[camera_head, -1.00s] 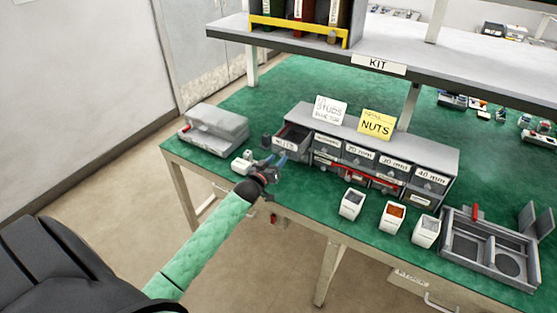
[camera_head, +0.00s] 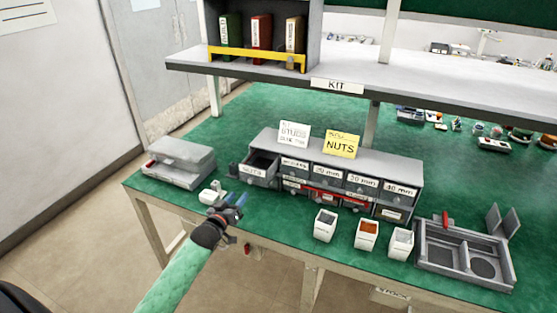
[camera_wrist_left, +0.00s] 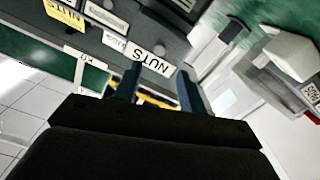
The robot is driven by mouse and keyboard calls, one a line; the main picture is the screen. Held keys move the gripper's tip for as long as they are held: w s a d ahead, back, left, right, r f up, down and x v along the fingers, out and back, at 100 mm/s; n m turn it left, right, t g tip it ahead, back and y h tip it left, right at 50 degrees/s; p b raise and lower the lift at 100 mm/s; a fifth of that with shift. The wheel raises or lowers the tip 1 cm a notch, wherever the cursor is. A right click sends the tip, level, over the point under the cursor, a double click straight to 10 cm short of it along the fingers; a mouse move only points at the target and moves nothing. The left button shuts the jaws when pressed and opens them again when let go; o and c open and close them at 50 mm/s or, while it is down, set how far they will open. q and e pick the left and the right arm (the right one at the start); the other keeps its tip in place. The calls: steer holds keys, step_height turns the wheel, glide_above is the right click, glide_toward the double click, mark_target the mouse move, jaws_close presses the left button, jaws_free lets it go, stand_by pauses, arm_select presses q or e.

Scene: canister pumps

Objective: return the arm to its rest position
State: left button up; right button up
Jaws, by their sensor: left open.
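My left arm (camera_head: 176,284), in a green sleeve, comes in from the bottom left of the head view. Its gripper (camera_head: 236,203) is over the bench's front edge, in front of the drawer cabinet (camera_head: 395,163). Its two blue fingers are apart, with nothing seen between them. They also show apart in the left wrist view (camera_wrist_left: 158,82), with a NUTS label (camera_wrist_left: 150,58) behind them. The cabinet's top left drawer (camera_head: 259,167) is pulled out, beyond the gripper. My right gripper is not in view.
A small white object (camera_head: 209,194) is close to the gripper's left. A grey case (camera_head: 180,163) stands at the bench's left end. Three white bins (camera_head: 324,226) and a grey tray (camera_head: 432,240) stand to the right. A shelf (camera_head: 270,82) overhangs the back.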

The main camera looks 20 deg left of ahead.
arm_select(q)
steer(key=s+d+f+m+g, duration=0.2)
steer(key=s+d+f+g, duration=0.6)
steer(key=s+d, duration=0.6)
steer(key=s+d+m+g, duration=0.2)
steer(key=s+d+g, duration=0.15)
steer(key=s, duration=0.85)
steer(key=s+d+m+g, duration=0.25)
steer(key=s+d, duration=0.25)
steer(key=s, duration=0.6)
step_height(320, 180, down, 25)
steer(key=w+d+g, duration=0.1)
steer(key=w+d, duration=0.1)
steer(key=w, duration=0.1)
steer(key=s+f, duration=0.4)
steer(key=f, duration=0.8)
steer(key=s+f+g, duration=0.1)
steer(key=s+f, duration=0.4)
steer(key=f, duration=0.7)
steer(key=shift+f+n, duration=0.35)
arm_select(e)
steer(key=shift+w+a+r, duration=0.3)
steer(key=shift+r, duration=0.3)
